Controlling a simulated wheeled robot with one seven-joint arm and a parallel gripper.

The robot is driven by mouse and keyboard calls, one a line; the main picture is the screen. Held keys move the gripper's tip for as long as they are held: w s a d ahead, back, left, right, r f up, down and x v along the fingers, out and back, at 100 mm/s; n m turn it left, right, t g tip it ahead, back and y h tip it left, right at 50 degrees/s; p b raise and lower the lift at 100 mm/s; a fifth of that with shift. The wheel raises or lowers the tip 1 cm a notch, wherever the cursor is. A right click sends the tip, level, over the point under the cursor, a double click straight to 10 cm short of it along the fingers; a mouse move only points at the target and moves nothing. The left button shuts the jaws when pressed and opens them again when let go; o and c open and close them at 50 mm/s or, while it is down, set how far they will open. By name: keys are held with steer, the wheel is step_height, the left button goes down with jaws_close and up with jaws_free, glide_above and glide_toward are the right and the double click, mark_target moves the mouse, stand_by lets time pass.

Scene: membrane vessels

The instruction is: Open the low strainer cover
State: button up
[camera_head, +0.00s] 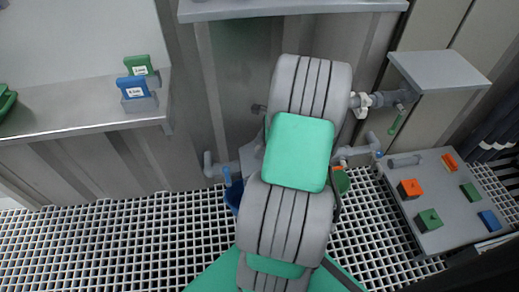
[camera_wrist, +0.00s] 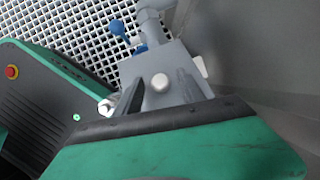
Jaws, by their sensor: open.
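In the wrist view a grey strainer body (camera_wrist: 172,66) with a pale round knob (camera_wrist: 160,83) on its near face sits just beyond my gripper (camera_wrist: 157,100). I take the face with the knob for the cover; it looks closed. A blue-handled valve (camera_wrist: 119,28) is on the pipe beside it. My gripper is open; a dark finger shows left of the knob, and the green hand hides the lower part. I cannot tell whether the finger touches anything. In the head view my arm hides most of the strainer; pipe (camera_head: 210,168) and blue handle (camera_head: 228,177) show left of it.
A grey panel (camera_head: 430,232) with coloured blocks lies at the right. A metal shelf (camera_head: 60,122) with green and blue tagged blocks is at the left. A grey ledge (camera_head: 290,8) overhangs at the top. Another pipe with a green-handled valve (camera_head: 397,121) is at the right. Grating covers the floor.

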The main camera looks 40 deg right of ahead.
steer(key=shift+c, duration=0.6)
jaws_close()
stand_by(0.8)
